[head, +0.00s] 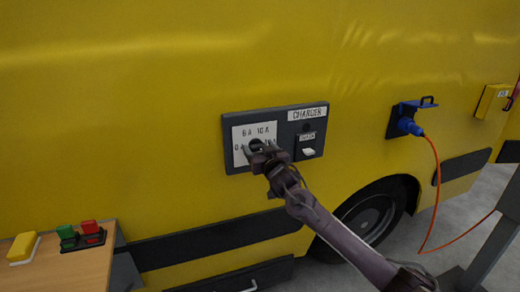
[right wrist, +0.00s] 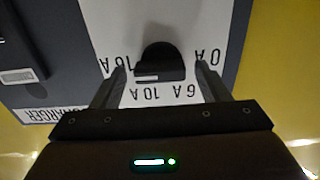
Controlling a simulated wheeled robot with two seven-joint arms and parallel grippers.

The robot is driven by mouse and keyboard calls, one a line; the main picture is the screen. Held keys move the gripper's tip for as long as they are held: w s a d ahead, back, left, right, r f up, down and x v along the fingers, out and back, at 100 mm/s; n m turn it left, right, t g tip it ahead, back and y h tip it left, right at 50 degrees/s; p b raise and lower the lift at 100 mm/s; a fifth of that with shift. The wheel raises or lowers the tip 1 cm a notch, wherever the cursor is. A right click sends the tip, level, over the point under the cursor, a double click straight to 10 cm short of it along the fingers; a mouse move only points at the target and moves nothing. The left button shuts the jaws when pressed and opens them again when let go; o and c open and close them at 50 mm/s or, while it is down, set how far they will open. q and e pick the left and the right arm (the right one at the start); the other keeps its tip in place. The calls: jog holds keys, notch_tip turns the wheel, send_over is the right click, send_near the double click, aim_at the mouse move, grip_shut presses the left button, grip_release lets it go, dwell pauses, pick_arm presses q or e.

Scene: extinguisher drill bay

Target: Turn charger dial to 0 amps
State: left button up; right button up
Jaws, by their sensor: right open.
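The charger panel (head: 318,122) is dark grey and sits on the yellow vehicle side, with a white dial plate (head: 238,134) at its left. The black dial (right wrist: 160,60) shows in the right wrist view, where the plate is upside down and printed 0 A, 6 A, 10 A and 16 A. A pale mark is on the dial's lower-left edge there; I cannot tell surely which label it marks. My right gripper (head: 256,149) is at the dial and partly hides it. In the right wrist view the open gripper (right wrist: 162,68) has one finger on each side of the dial, with gaps. My left gripper is not in view.
Right of the dial is a switch (head: 308,152) with a white lever. A blue plug (head: 408,126) with an orange cable is farther right. A wooden table (head: 70,268) at lower left holds a yellow block (head: 22,247) and a green and red button box (head: 82,236).

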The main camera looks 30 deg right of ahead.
jog(key=c, duration=1)
